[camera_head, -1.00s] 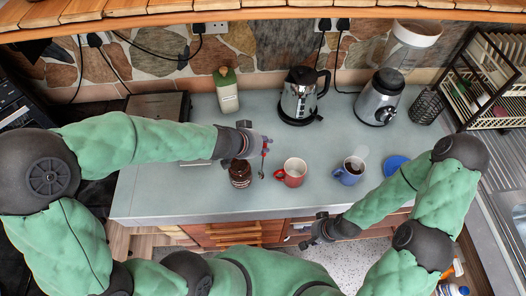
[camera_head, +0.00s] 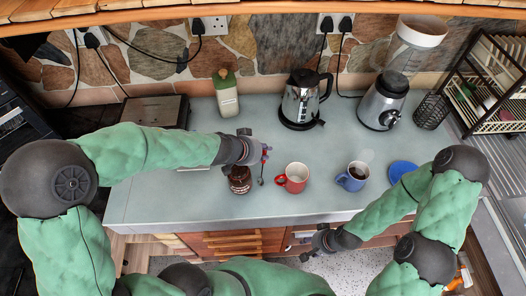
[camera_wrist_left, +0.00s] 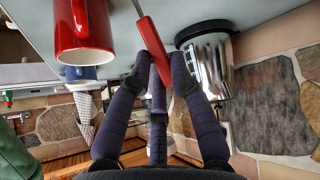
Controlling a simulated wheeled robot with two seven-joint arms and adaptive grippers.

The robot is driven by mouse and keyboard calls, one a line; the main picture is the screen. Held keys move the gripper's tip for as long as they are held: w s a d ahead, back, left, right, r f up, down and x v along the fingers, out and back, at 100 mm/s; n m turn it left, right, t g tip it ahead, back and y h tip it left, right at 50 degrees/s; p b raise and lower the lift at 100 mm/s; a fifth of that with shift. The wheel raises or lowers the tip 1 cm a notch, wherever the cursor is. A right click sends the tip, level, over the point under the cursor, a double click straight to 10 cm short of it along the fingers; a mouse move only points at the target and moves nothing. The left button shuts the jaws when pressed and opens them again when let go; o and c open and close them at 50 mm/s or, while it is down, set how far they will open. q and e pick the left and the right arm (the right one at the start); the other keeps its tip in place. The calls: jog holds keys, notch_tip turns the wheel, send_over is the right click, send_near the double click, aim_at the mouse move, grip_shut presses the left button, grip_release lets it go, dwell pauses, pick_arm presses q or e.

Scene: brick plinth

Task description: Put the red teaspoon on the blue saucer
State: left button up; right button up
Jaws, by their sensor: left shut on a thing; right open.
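My left gripper (camera_head: 262,152) is shut on the red handle of the teaspoon (camera_head: 263,168), between the jar and the red mug. The spoon's bowl end points toward the front of the counter; I cannot tell whether it touches the surface. In the left wrist view the red handle (camera_wrist_left: 153,48) sits between my dark fingers (camera_wrist_left: 158,75). The blue saucer (camera_head: 402,171) lies at the right of the counter, beyond the blue mug, close to my right arm in the picture. My right gripper (camera_head: 316,243) is open and empty at the counter's front edge.
A red mug (camera_head: 292,178) and a blue mug with dark contents (camera_head: 353,177) stand between the spoon and saucer. A dark jar (camera_head: 239,182) is just left of the spoon. A kettle (camera_head: 302,100), blender (camera_head: 382,103) and dish rack (camera_head: 487,105) stand behind.

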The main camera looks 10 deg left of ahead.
pick_arm(q)
jog(key=shift+f, duration=0.2)
jog(key=o, duration=0.9)
jog(key=shift+r, duration=0.1)
jog(key=shift+r, duration=0.2)
jog(key=p+v, duration=0.7)
jog(key=v, duration=0.5)
jog(key=shift+f, duration=0.1)
